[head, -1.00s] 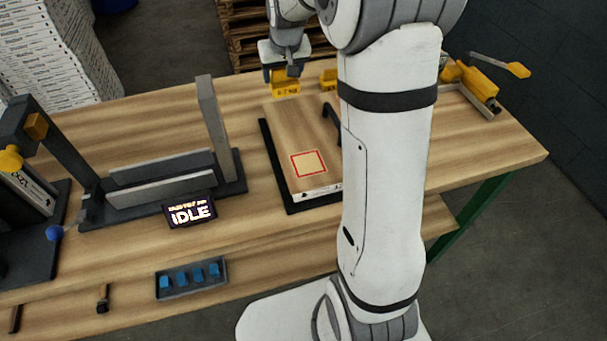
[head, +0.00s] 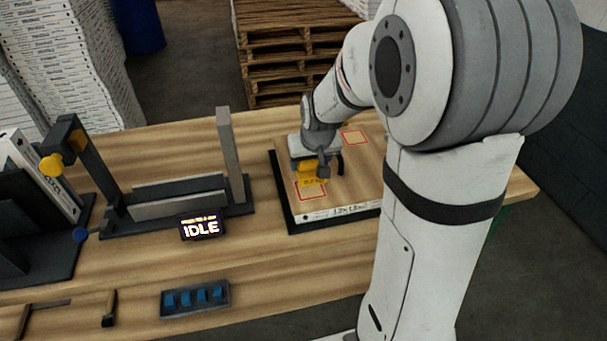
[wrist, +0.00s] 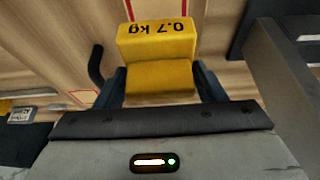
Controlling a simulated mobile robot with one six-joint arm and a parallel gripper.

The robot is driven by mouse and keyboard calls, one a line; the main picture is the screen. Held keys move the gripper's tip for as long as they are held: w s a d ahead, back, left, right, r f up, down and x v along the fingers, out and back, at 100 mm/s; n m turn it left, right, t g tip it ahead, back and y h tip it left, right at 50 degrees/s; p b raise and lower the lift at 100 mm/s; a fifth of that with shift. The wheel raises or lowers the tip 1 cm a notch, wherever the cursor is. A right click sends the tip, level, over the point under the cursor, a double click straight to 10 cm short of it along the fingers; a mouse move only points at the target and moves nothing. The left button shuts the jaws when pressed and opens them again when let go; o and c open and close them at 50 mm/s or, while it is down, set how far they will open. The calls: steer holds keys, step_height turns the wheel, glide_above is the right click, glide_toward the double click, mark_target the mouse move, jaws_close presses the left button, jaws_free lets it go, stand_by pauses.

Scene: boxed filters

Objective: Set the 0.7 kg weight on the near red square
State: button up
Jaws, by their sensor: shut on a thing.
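My gripper (head: 314,174) is shut on the yellow 0.7 kg weight (head: 311,182) and points downward. In the wrist view the weight (wrist: 158,75) sits between the dark fingers, its label upside down. In the head view it covers the back part of the near red square (head: 311,193), whose front edge shows. Whether it touches the surface or hangs just above it, I cannot tell. A far red square (head: 354,137) lies further back on the same wooden-topped box (head: 365,185) and looks empty.
A black handle (head: 340,165) stands on the box close to the right of my gripper. A fixture with an upright grey post (head: 230,155) stands to the left, with an IDLE display (head: 201,227). A tray of blue pieces (head: 195,299) lies at the front.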

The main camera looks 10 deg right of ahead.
mark_target(311, 169)
steer(key=shift+f, duration=1.9)
steer(key=shift+f, duration=0.2)
steer(key=o, duration=1.5)
steer(key=shift+r, duration=0.15)
steer(key=shift+s+r, duration=0.1)
steer(key=shift+r, duration=0.1)
steer(key=v, duration=1.2)
steer(key=shift+g, duration=0.6)
steer(key=s, duration=0.6)
steer(key=s+a, duration=0.1)
steer(key=s, duration=1)
steer(key=shift+s+a+b, duration=0.2)
steer(key=shift+s+b, duration=0.1)
